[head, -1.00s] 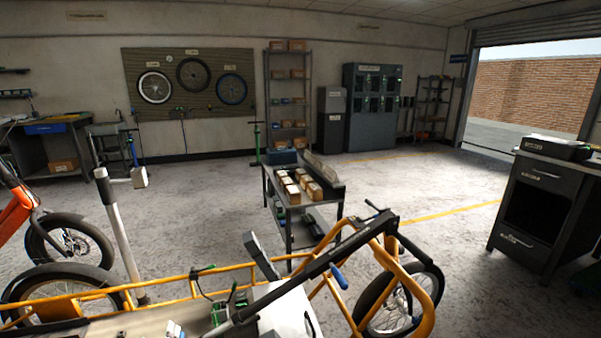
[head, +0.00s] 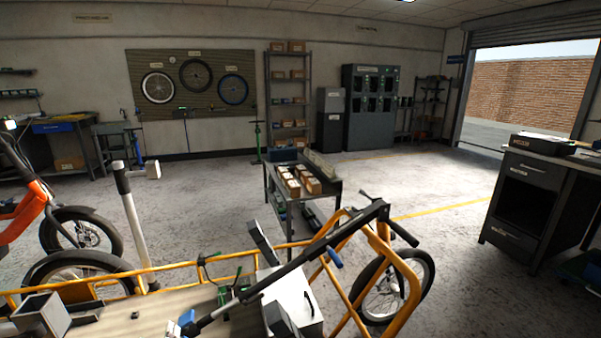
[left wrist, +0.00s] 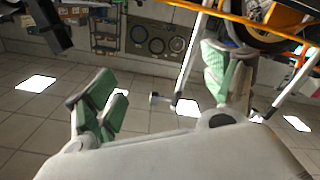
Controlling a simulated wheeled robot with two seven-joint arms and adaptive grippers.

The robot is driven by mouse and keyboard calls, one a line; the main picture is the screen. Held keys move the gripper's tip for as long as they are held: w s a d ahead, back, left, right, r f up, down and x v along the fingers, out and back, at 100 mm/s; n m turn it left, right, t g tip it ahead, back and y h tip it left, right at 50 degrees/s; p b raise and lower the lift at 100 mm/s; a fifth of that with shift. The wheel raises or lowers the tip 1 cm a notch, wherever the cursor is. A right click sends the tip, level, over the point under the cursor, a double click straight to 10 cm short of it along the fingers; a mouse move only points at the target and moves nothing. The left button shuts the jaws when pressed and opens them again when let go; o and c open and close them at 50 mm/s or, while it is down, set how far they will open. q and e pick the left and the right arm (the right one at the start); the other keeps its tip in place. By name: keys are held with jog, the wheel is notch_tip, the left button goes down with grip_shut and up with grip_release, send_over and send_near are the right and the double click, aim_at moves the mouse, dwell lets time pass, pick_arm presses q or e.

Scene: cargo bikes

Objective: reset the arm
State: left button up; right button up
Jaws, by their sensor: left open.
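My left gripper (left wrist: 160,95) shows in the left wrist view, with its two green-padded fingers wide apart and nothing between them. That view is upside down, with lit ceiling panels low in the picture and the wheel board near the top. In the head view, small green and black parts show over the deck of the yellow cargo bike (head: 383,250). I cannot tell there whether they belong to a gripper. My right gripper cannot be made out in either view.
A grey cart (head: 331,190) with several small boxes stands behind the bike. An orange bike (head: 30,212) is at the left, a dark cabinet (head: 524,215) at the right. A metal box (head: 42,315) sits at the bike deck's left end. Open floor lies between.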

pick_arm(q)
jog(key=s+d+f+m+g+h, duration=0.25)
jog(key=f+m+g, duration=0.2)
jog(key=f, duration=0.25)
jog(key=s+d+r+m+g+h, duration=0.2)
jog(key=s+d+r, duration=0.2)
jog(key=d, duration=0.4)
jog(key=s+d+r+m+g+h, duration=0.2)
jog(key=s+d+r, duration=0.2)
jog(key=d, duration=0.3)
jog(key=s+d+r+m+g+h, duration=0.15)
jog(key=s+d+r, duration=0.25)
jog(key=d, duration=0.4)
jog(key=s+d+f+g, duration=0.1)
jog(key=s+d+f, duration=0.1)
jog(key=s, duration=0.4)
jog(key=s+d+f+m+g+p, duration=0.1)
jog(key=s+d+f, duration=0.1)
jog(key=s+f, duration=0.2)
jog(key=shift+s+m+g+h, duration=0.3)
jog(key=shift+s, duration=0.95)
pick_arm(e)
jog(key=a+f, duration=0.1)
jog(key=a+f+t+y, duration=0.1)
jog(key=f, duration=0.1)
jog(key=shift+w, duration=0.2)
